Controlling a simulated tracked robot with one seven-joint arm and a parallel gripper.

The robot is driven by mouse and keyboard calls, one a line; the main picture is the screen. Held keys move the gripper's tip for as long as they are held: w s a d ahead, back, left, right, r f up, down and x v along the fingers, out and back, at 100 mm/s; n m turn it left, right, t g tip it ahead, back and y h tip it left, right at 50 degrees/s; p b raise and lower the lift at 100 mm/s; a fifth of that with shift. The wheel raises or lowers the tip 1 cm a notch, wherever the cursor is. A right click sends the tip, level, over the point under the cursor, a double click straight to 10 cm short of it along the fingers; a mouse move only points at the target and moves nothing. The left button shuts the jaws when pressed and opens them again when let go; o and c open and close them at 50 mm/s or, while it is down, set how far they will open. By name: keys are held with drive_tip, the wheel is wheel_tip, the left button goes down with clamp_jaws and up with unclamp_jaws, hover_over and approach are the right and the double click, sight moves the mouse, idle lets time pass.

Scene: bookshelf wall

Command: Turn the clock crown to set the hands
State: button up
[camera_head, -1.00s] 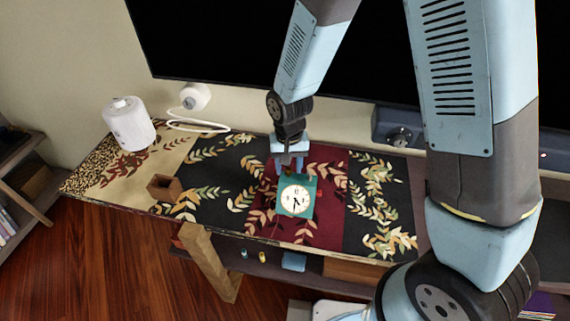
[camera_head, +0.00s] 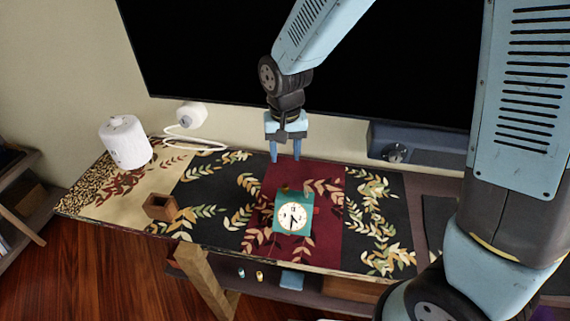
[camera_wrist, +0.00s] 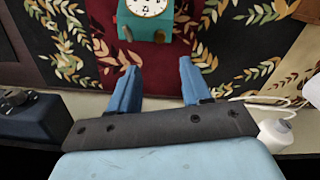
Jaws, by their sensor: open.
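A teal clock (camera_head: 293,213) with a round white face and dark hands stands on the dark red middle strip of the runner. It also shows at the top of the wrist view (camera_wrist: 146,20), partly cut off, with a brassy knob (camera_wrist: 125,33) on its near side; I cannot tell whether this is the crown. My gripper (camera_head: 286,158) hangs above the back edge of the table, behind the clock and apart from it. In the wrist view its two blue fingers (camera_wrist: 158,80) are spread with nothing between them.
A patterned runner (camera_head: 215,180) covers the table. A dark device (camera_head: 415,143) sits at the back right, under a large black screen (camera_head: 200,50).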

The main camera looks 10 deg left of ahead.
drive_tip(key=shift+r, duration=1)
drive_tip(key=d+r+m+t, duration=0.1)
drive_tip(key=d+r+t, duration=0.2)
drive_tip(key=d+r, duration=1.25)
drive_tip(key=s+d+r+m+t, duration=0.1)
drive_tip(key=s+d+r, duration=0.4)
drive_tip(key=s+d, duration=0.6)
drive_tip(key=d+t, duration=0.1)
drive_tip(key=d, duration=0.2)
drive_tip(key=shift+d+r+t, duration=0.3)
